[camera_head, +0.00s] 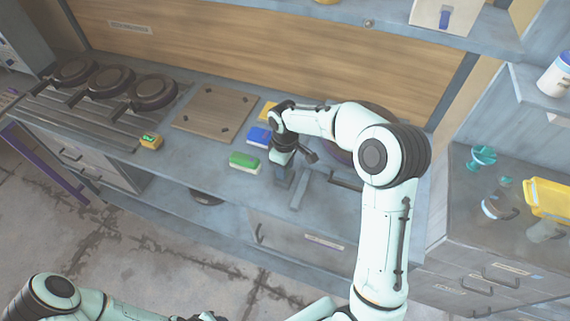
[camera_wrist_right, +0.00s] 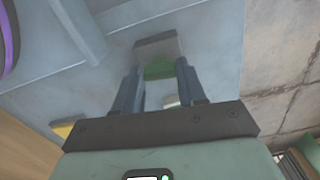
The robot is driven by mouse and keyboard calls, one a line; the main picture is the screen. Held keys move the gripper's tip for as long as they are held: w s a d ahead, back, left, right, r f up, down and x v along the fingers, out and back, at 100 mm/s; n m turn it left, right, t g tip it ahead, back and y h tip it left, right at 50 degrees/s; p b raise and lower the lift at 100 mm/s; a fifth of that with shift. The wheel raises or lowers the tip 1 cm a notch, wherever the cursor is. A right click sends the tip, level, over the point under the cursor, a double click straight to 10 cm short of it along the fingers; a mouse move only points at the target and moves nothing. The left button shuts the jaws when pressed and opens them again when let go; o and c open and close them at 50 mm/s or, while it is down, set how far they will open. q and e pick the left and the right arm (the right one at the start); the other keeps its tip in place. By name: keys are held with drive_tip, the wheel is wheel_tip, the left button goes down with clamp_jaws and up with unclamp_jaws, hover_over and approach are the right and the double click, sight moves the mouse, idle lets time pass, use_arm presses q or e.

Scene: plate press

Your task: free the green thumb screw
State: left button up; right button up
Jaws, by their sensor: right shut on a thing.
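The green thumb screw (camera_wrist_right: 160,68) shows in the right wrist view between the two fingers, against a grey block (camera_wrist_right: 156,44). My right gripper (camera_wrist_right: 160,88) is shut on it. In the head view my right gripper (camera_head: 284,166) points down at the front part of the bench, and the grey block (camera_head: 283,179) shows just below it. The screw is hidden there by the gripper. My left arm shows only at the bottom left, and I cannot see its gripper.
On the bench (camera_head: 215,168), a green-and-white block (camera_head: 244,162) and a blue block (camera_head: 258,136) lie left of my right gripper. A grey bar (camera_head: 299,188) lies just right.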

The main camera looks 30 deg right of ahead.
drive_tip(key=n+p, duration=0.1)
drive_tip(key=n, duration=0.4)
drive_tip(key=shift+n, duration=0.3)
drive_tip(key=n, duration=0.3)
drive_tip(key=shift+n, duration=0.3)
drive_tip(key=n, duration=0.5)
use_arm(q)
drive_tip(key=shift+w+r, duration=1.15)
drive_tip(key=shift+w, duration=0.25)
use_arm(e)
drive_tip(key=shift+n, duration=2.5)
drive_tip(key=o, duration=1.1)
drive_tip(key=shift+c, duration=0.2)
